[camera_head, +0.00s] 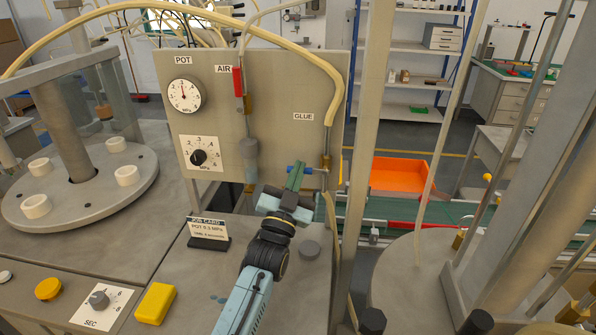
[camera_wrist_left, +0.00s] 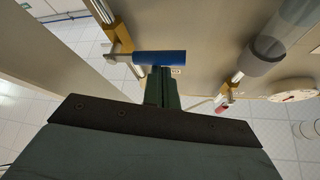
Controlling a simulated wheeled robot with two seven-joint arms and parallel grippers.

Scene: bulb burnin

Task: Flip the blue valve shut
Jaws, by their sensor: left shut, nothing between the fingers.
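The blue valve handle (camera_head: 309,171) is on the glue line at the right edge of the upright panel, below the GLUE label. It lies crosswise to the vertical brass pipe (camera_head: 326,162). My left gripper (camera_head: 297,168) is shut and empty, its green fingers in front of part of the handle. In the left wrist view the blue handle (camera_wrist_left: 160,57) lies just past the tips of the closed fingers (camera_wrist_left: 160,72). I cannot tell whether they touch it. My right gripper is not in view.
A red valve handle (camera_head: 238,82) is on the air line to the left. A job card (camera_head: 208,229) stands on the bench, near a yellow block (camera_head: 155,303). A grey post (camera_head: 367,130) rises right of the panel, with an orange bin (camera_head: 400,175) beyond it.

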